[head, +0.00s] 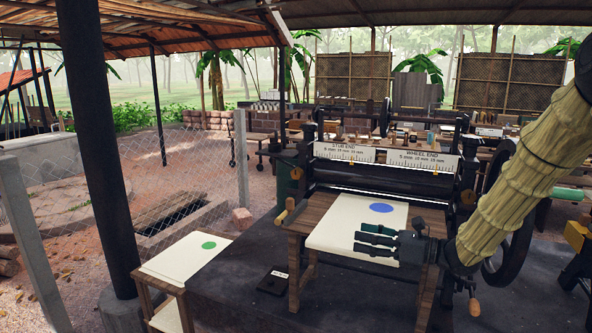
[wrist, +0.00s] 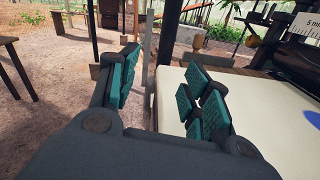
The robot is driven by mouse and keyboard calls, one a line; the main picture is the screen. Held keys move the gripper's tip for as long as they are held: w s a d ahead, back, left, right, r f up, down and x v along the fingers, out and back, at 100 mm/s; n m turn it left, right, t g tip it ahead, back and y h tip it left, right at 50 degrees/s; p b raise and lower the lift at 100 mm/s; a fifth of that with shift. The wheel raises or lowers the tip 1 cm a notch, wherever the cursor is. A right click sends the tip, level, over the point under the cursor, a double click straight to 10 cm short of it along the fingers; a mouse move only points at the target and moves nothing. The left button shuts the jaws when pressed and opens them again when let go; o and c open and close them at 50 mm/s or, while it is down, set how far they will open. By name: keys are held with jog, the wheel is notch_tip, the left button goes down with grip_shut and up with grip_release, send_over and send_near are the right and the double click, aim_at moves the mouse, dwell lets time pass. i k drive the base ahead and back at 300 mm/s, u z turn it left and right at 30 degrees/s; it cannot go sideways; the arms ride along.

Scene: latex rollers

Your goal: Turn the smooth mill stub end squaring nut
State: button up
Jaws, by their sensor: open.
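The roller mill (head: 380,180) stands behind a wooden feed table. Its white scale plate carries a "STUB END" label (head: 335,147) on the left and a "WHEEL END" label (head: 422,157) on the right. A dark green end housing (head: 289,180) stands at the stub end. I cannot pick out the squaring nut itself; it is too small or hidden. My gripper (head: 364,241) is open and empty above the white sheet on the table, its fingers pointing left. In the wrist view my gripper (wrist: 163,88) shows its teal pads wide apart, with nothing between them.
The white sheet (head: 330,228) with a blue disc covers the feed table. A small side table (head: 190,258) with a green disc stands at left. A dark post (head: 95,150) rises at left. A large handwheel (head: 510,245) is at right, partly behind my arm.

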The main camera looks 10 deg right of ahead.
aim_at(297, 173)
jog(key=i, duration=1.45)
